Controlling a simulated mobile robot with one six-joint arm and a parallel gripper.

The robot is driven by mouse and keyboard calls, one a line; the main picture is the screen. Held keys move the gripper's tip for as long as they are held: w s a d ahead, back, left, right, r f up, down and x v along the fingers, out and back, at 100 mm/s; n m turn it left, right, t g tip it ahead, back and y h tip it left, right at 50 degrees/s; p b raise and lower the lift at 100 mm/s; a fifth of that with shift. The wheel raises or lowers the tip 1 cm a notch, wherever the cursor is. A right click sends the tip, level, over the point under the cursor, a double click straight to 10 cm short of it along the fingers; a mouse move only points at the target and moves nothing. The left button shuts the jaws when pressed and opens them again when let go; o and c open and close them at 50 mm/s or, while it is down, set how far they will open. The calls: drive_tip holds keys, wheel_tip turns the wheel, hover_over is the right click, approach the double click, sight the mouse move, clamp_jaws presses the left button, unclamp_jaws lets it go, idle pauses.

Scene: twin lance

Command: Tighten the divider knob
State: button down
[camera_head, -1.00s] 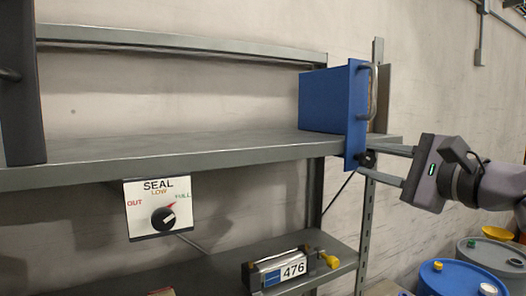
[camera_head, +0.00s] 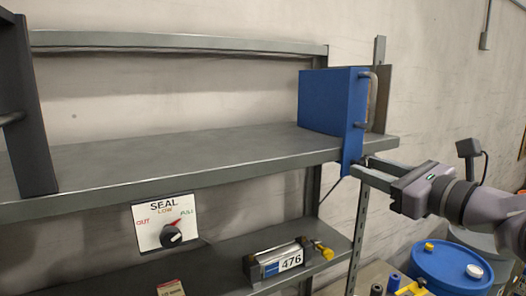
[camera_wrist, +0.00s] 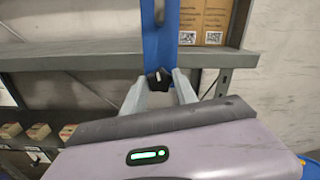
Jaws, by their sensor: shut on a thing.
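The blue divider (camera_head: 333,98) stands at the right end of the upper shelf, with a metal handle on its front edge. Its small black knob (camera_wrist: 158,80) is low on the blue front strip in the wrist view. My gripper (camera_wrist: 160,88) has one grey finger on each side of the knob and is shut on it. In the head view my gripper (camera_head: 359,167) reaches in from the right to the divider's lower front edge. The fingers mostly hide the knob there.
A SEAL panel (camera_head: 150,214) with a black dial hangs under the upper shelf (camera_head: 180,158). A box marked 476 (camera_head: 278,262) with a yellow part sits on the lower shelf. A blue drum (camera_head: 450,268) stands below my arm. A dark upright panel (camera_head: 30,125) is at far left.

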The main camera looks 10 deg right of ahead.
drive_tip(key=shift+m+p, duration=0.9)
drive_tip(key=shift+m, duration=0.2)
drive_tip(key=c, duration=1)
unclamp_jaws()
drive_tip(key=shift+o, duration=0.2)
drive_tip(key=b+v, duration=0.1)
drive_tip(key=v, duration=1.6)
drive_tip(key=shift+s+b, duration=0.25)
drive_tip(key=shift+b, duration=0.15)
drive_tip(key=shift+w, duration=0.1)
